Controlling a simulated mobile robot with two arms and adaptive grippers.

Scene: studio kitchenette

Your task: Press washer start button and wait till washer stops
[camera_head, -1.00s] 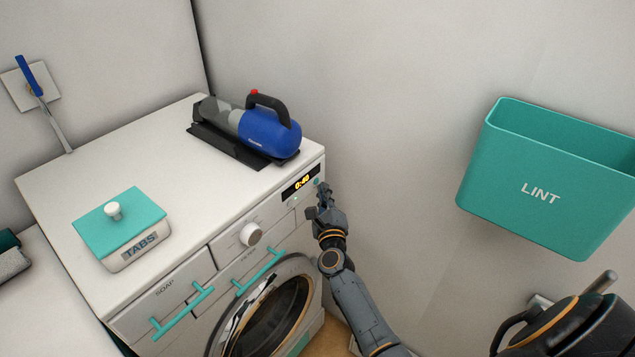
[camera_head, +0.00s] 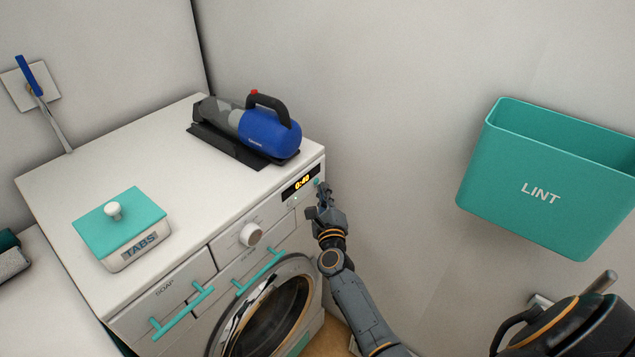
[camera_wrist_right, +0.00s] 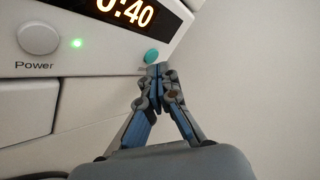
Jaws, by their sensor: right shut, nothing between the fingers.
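The white washer (camera_head: 125,300) stands at the left of the head view with its round door shut. Its display (camera_head: 301,183) reads 0:40, and the digits also show in the right wrist view (camera_wrist_right: 124,11). A teal round button (camera_wrist_right: 151,56) sits below the display's right end. My right gripper (camera_head: 323,188) is shut and empty at the panel's right end. In the right wrist view its fingertips (camera_wrist_right: 158,70) are just below the teal button; I cannot tell whether they touch it. My left gripper is not in view.
A grey Power knob (camera_wrist_right: 39,39) with a lit green light (camera_wrist_right: 77,43) is left of the button. A blue handheld vacuum (camera_head: 268,132) and a teal-lidded TABS box (camera_head: 140,252) are on the washer top. A teal LINT bin (camera_head: 540,195) is on the right wall.

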